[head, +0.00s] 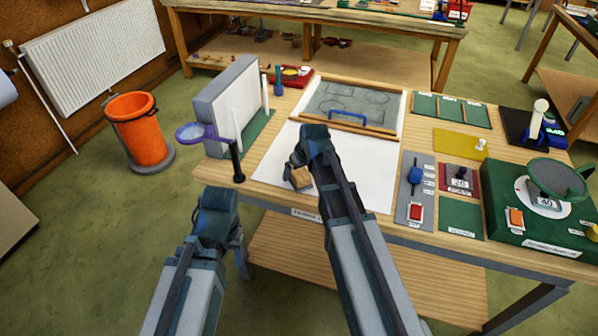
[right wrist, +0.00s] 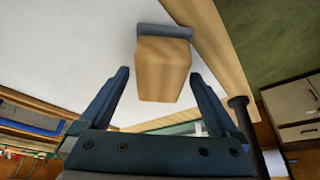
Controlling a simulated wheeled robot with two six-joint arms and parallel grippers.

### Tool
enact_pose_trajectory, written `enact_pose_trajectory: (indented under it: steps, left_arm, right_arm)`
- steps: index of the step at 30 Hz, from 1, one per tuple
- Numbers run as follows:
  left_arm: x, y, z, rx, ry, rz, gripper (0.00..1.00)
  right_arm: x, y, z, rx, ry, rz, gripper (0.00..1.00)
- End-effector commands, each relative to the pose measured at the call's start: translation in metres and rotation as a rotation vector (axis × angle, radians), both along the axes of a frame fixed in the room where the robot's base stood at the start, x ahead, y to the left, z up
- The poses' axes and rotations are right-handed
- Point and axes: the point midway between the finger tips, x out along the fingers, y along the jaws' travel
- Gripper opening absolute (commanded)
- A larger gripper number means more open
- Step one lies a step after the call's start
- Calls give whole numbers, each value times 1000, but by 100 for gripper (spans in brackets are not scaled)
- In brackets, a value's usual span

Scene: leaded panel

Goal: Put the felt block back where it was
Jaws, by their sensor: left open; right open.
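The felt block (head: 301,178), a wooden block with a grey felt face, is on the white sheet near the table's front edge. In the right wrist view the block (right wrist: 163,68) shows its wood toward me, with the felt strip at its far end. My right gripper (head: 292,168) is open right at the block and partly hides it in the head view. In the right wrist view its fingers (right wrist: 160,77) are spread to either side of the block's near end; I cannot tell whether they touch it. My left gripper (head: 240,268) is open and empty in front of the table.
A grey upright board (head: 226,95) and a purple magnifier (head: 196,132) stand at the left. A grey panel with a blue handle (head: 348,115) lies behind. Switch plates (head: 415,190) and a green box (head: 540,215) fill the right. White sheet (head: 375,180) is bare around the block.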

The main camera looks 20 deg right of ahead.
Motion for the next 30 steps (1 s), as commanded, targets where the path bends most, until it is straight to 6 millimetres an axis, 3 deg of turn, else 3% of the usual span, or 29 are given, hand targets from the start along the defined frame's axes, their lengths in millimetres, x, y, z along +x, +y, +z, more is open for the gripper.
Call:
enact_pose_trajectory:
  steps: [8, 21, 30]
  left_arm:
    - [0, 0, 31, 0, 0, 0, 57]
    - [0, 0, 97, 0, 0, -2, 57]
    - [0, 0, 112, 0, 0, -1, 57]
  right_arm:
    - [-11, -2, 31, 0, 0, 0, 97]
    - [-38, -7, 97, 0, 0, -1, 97]
    - [-46, -9, 112, 0, 0, 0, 97]
